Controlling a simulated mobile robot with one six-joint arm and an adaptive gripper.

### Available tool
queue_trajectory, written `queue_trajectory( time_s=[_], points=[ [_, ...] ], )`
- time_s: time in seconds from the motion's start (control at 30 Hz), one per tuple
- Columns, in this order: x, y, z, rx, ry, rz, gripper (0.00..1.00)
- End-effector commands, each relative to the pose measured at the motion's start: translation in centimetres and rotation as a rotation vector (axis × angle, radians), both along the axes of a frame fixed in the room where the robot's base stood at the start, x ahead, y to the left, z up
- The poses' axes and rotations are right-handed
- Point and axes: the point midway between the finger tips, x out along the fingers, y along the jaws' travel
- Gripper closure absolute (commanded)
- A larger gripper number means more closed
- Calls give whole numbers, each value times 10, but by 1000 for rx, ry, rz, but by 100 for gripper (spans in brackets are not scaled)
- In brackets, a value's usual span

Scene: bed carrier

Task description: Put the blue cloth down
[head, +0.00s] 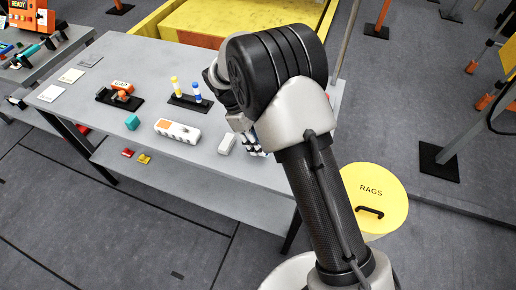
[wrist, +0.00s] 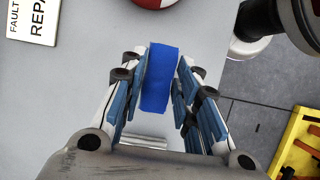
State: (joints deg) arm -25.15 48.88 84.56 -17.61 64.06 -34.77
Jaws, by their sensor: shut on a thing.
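The blue cloth (wrist: 160,80) is a flat blue strip, seen upright in the wrist view between my two fingers. My gripper (wrist: 163,72) is shut on it, over the grey tabletop (wrist: 90,85). In the head view my gripper (head: 250,142) is at the right part of the grey table, mostly behind my arm, and I cannot make out the cloth there. How far the cloth is above the tabletop is hard to tell.
A yellow RAGS bin (head: 385,195) stands right of the table. Bare tabletop lies in front.

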Motion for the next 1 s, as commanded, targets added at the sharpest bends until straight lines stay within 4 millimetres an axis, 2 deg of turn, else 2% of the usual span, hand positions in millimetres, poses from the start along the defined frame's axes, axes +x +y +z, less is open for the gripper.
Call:
queue_trajectory(
  time_s=[0.03, 0.13, 0.67, 0.7, 1.0],
  points=[
    [-1, 0, -12, -2, 3, 0, 97],
    [0, 0, -26, -2, 2, 0, 97],
    [0, 0, -34, -1, 1, -1, 97],
    [0, 0, -33, -1, 1, -1, 68],
    [0, 0, -33, -1, 1, -1, 51]
  ],
)
